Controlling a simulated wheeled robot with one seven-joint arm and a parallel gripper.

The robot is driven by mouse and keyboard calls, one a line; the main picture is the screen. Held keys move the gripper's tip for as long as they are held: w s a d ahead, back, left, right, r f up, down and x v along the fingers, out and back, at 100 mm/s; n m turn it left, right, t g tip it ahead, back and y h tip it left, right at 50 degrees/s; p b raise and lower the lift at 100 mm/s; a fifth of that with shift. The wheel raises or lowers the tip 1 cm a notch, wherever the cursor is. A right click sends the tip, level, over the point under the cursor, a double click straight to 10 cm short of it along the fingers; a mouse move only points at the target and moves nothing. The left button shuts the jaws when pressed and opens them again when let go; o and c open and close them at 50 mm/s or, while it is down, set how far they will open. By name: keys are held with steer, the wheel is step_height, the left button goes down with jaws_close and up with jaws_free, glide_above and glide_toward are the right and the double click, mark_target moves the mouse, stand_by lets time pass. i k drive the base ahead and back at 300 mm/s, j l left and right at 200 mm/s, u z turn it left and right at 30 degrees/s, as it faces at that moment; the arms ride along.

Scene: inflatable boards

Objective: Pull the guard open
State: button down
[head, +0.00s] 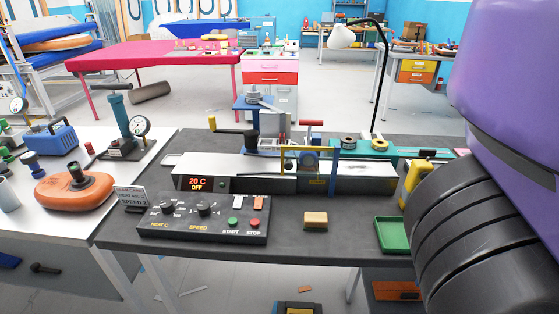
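A long grey welding machine (255,170) lies across the dark workbench. Its lit display (196,184) reads 20 C and OFF. Around its middle is a small assembly of yellow and blue upright parts (334,165), with a red-topped handle (311,123) above it. The guard may be part of this assembly, but I cannot tell which piece it is or whether it is open. My arm fills the right side of the view in purple and black, and my gripper's fingers are not visible.
In front of the machine are a control box (205,222), a yellow block (316,220) and a green tray (392,235). A yellow tool (414,182) stands at the right, near my arm. A thin black lamp (383,75) rises behind. Bare bench top lies around the yellow block.

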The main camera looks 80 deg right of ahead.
mark_target(288, 165)
steer(key=j+z, duration=0.15)
steer(key=z, duration=0.25)
steer(key=j+z, duration=0.15)
steer(key=z, duration=0.2)
steer(key=l+z, duration=0.15)
steer(key=z, duration=0.25)
steer(key=i+l+z, duration=0.1)
steer(key=z, duration=0.3)
steer(key=k+j+u, duration=0.1)
steer(key=u, duration=0.25)
steer(key=k+j+u, duration=0.15)
steer(key=u, duration=0.2)
steer(key=k+j+u, duration=0.1)
steer(key=u, duration=0.25)
